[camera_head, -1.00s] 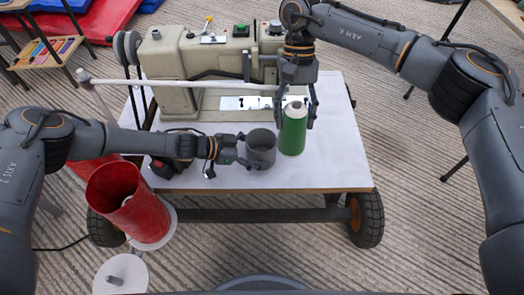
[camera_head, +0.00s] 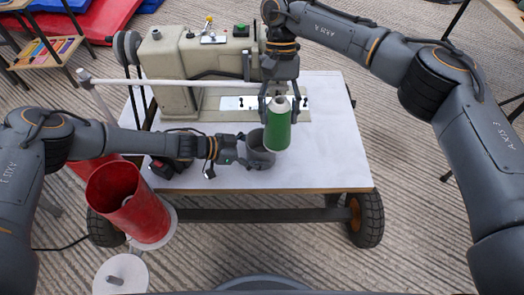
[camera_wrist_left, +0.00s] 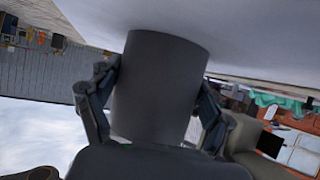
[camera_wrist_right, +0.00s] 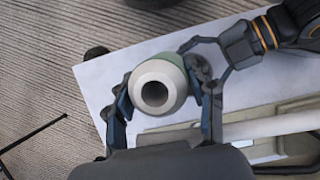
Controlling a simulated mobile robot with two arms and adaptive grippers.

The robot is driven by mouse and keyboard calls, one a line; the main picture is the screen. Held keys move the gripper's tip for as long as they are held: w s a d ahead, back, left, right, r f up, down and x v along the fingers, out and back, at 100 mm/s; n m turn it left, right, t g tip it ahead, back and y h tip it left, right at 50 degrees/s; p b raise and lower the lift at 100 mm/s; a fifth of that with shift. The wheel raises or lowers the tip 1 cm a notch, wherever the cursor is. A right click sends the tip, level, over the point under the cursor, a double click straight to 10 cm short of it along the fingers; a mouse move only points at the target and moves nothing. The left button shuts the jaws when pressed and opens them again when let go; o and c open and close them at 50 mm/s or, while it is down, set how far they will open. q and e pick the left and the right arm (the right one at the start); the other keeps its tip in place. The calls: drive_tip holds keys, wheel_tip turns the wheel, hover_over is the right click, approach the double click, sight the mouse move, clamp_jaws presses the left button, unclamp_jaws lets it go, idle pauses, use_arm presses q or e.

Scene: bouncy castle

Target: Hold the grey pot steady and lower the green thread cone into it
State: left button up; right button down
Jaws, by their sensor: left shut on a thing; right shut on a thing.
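The grey pot (camera_head: 258,157) stands on the white table top, partly hidden behind the green cone in the head view. My left gripper (camera_head: 243,152) is shut on the pot from its left side. The left wrist view shows the pot (camera_wrist_left: 157,90) between both fingers. The green thread cone (camera_head: 277,130) with its pale top is upright in my right gripper (camera_head: 278,98), which is shut on it from above. The cone overlaps the pot's right part in the head view.
A beige sewing machine (camera_head: 180,70) stands along the back of the white table (camera_head: 335,150). A white bar crosses in front of it. A red cylinder (camera_head: 130,205) stands at the front left. The table's right side is clear.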

drive_tip(key=shift+w+a+f, duration=0.1)
drive_tip(key=shift+w+a, duration=0.25)
drive_tip(key=shift+a, duration=0.35)
drive_tip(key=shift+w+a+f, duration=0.1)
drive_tip(key=shift+w+a, duration=0.25)
drive_tip(key=shift+a, duration=0.35)
drive_tip(key=shift+w+a, duration=0.35)
drive_tip(key=shift+a, duration=0.35)
drive_tip(key=shift+f, duration=0.2)
drive_tip(key=shift+f, duration=0.3)
drive_tip(key=shift+r, duration=0.1)
drive_tip(key=shift+r, duration=0.45)
drive_tip(key=shift+f, duration=0.2)
drive_tip(key=shift+f, duration=0.45)
